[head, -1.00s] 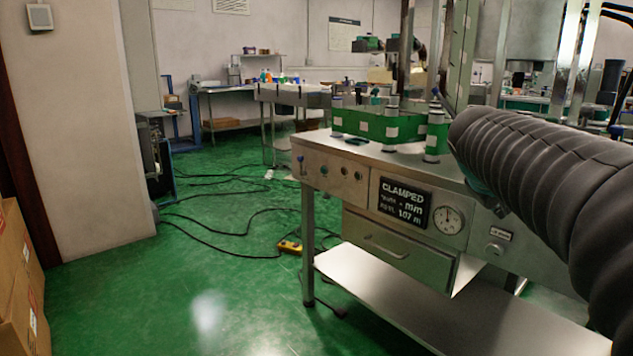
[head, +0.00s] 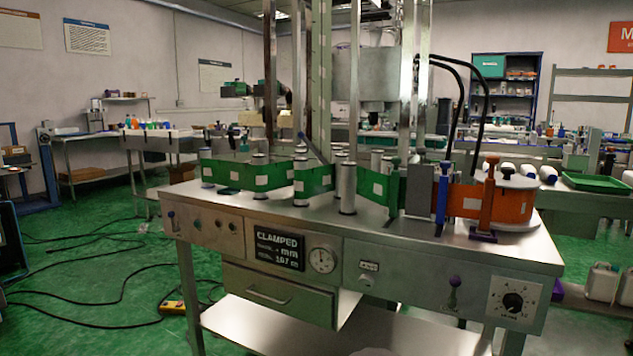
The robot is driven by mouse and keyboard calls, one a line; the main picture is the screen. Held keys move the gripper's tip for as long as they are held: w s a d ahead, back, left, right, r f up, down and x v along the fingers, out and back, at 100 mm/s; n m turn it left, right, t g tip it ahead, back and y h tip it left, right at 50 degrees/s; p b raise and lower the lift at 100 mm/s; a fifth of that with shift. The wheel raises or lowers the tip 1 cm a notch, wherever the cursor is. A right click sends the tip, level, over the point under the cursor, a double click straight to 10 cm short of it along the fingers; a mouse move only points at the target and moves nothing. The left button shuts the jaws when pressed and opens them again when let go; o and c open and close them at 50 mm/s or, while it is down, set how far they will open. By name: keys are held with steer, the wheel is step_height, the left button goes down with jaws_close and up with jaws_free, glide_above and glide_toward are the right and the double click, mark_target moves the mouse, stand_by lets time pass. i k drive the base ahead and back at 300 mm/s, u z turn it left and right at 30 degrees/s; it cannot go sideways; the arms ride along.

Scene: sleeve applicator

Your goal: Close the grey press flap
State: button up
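In the head view, the applicator machine is a steel bench (head: 400,238) with a green label web (head: 255,178) running around several metal rollers. A small grey plate (head: 420,205) stands upright on the bench between the green web and an orange roll (head: 500,203). It may be the press flap, but I cannot tell for sure, nor whether it is open or shut. A large grey box-shaped unit (head: 375,75) hangs between the tall metal columns behind. The front display (head: 279,249) reads "CLAMPED". My gripper is not in view.
A blue post (head: 442,205) and an orange-brown post (head: 487,200) stand at the bench's right. A drawer (head: 275,293) is under the bench. Black cables and a yellow box (head: 172,308) lie on the green floor at left. White jugs (head: 602,281) stand at right.

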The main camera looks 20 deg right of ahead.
mark_target(421, 177)
steer(key=u, duration=1.45)
steer(key=k, duration=0.95)
steer(key=z, duration=1.9)
steer(key=i, duration=0.5)
